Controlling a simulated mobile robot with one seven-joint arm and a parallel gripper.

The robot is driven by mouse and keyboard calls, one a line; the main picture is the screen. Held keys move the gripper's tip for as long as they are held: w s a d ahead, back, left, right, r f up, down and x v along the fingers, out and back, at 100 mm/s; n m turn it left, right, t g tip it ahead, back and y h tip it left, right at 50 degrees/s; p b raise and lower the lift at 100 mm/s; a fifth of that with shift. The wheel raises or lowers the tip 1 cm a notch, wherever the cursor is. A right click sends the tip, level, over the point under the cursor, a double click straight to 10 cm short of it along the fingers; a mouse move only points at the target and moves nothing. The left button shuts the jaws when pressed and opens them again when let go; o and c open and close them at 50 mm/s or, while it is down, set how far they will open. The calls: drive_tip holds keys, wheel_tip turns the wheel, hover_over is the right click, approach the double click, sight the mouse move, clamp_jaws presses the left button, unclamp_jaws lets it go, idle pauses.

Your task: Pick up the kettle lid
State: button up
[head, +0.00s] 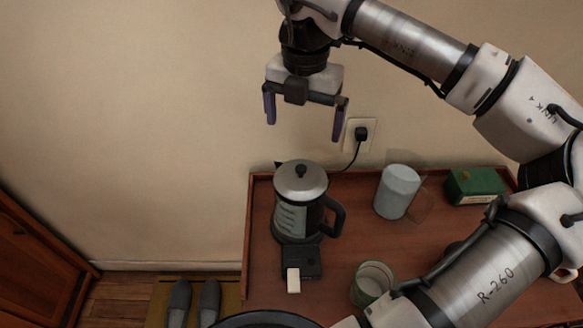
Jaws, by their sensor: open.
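The kettle (290,221) stands upright on the wooden table near its left edge, with a dark handle on its right side. Its silver kettle lid (300,183) sits on top and has a small black knob (301,170). My gripper (304,128) is open and empty, with its purple-grey fingers pointing down. It appears above the lid in the picture, apart from it. The lid is fully in view.
On the wooden table (345,215) are a pale cylinder (397,191), a green box (474,186) and an open cup (372,281). A plug (361,133) with a black cord sits in the wall behind. Slippers (194,301) lie on a floor mat at left.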

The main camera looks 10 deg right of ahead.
sight(300, 169)
wheel_tip(300, 169, down, 7)
drive_tip(key=shift+s+a+p, duration=0.1)
drive_tip(key=shift+p, duration=0.45)
drive_tip(key=shift+s+a+f+p, duration=0.1)
drive_tip(key=shift+f+p, duration=0.5)
drive_tip(key=shift+f, duration=0.8)
drive_tip(key=shift+s+f+p, duration=0.1)
drive_tip(key=shift+f+p, duration=0.45)
drive_tip(key=shift+f, duration=0.85)
drive_tip(key=shift+s+a, duration=0.1)
drive_tip(key=shift+s, duration=0.05)
clamp_jaws()
drive_tip(key=shift+f, duration=0.1)
